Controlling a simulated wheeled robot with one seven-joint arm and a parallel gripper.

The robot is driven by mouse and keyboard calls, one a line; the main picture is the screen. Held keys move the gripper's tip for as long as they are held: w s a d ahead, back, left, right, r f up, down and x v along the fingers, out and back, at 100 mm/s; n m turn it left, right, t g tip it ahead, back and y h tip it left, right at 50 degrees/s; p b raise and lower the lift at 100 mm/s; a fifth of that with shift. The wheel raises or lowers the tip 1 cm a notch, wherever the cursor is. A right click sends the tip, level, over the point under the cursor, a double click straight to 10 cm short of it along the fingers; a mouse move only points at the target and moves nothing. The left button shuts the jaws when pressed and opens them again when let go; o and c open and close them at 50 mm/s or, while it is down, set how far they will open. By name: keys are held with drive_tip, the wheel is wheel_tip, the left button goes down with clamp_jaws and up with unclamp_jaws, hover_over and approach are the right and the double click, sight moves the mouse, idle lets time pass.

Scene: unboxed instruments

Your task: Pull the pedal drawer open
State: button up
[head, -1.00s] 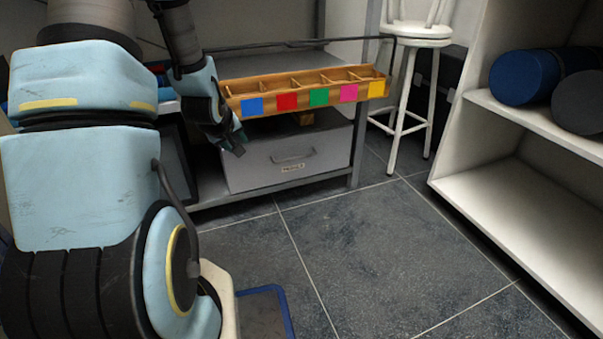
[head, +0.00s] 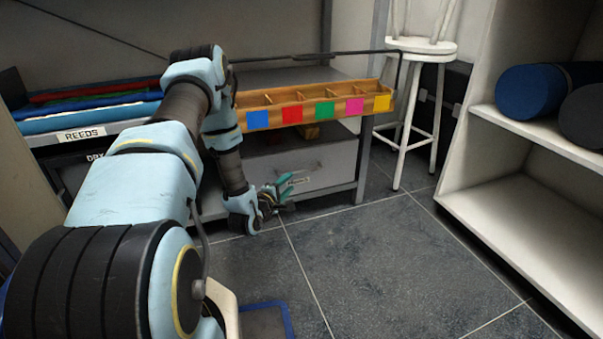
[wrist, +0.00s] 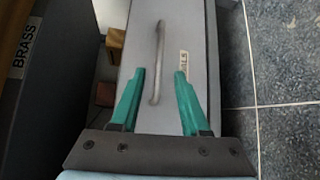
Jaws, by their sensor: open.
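The pedal drawer (head: 318,162) is a grey box front on the lower shelf of the metal rack, with a small label that is partly hidden in the wrist view. It looks closed in the head view, where my gripper (head: 287,188) covers part of its front and handle. In the wrist view the drawer front (wrist: 192,40) carries a thin grey bar handle (wrist: 159,62). My gripper (wrist: 157,90) is open, its two green fingers on either side of the handle's near end in the picture. I cannot tell whether they touch the drawer.
A wooden tray with coloured squares (head: 318,110) sits on the shelf above. A REEDS drawer (head: 85,133) is at the left. A white stool (head: 420,46) and white shelf unit (head: 520,200) stand to the right.

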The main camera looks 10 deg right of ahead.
sight(301, 172)
drive_tip(key=b+x, duration=0.4)
drive_tip(key=x, duration=0.5)
drive_tip(key=shift+w+d+f, duration=0.1)
drive_tip(key=shift+d, duration=0.1)
drive_tip(key=shift+w+d, duration=0.3)
drive_tip(key=shift+w, duration=0.1)
clamp_jaws()
idle(0.8)
